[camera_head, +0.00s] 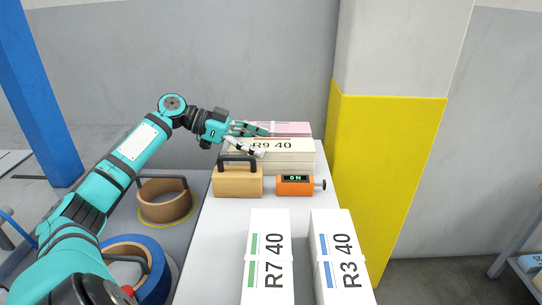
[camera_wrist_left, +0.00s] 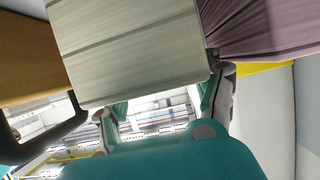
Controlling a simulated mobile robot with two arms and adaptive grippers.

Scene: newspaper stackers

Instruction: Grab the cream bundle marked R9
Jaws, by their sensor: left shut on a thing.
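The cream bundle marked R9 (camera_head: 290,160) lies at the far end of the white table. My left gripper (camera_head: 262,142) reaches in from the left and is shut on its left end, one finger on the far side and one on the near side. In the left wrist view the layered cream bundle (camera_wrist_left: 140,55) fills the space between the two fingers of the left gripper (camera_wrist_left: 163,110). The bundle appears to rest on the table still. My right gripper is in neither view.
A pink bundle (camera_head: 292,129) lies just behind the cream one. A wooden block with a black handle (camera_head: 238,183) and an orange device (camera_head: 296,185) stand in front. White bundles R7 (camera_head: 268,265) and R3 (camera_head: 342,265) lie nearer. A yellow-banded pillar (camera_head: 390,170) stands right.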

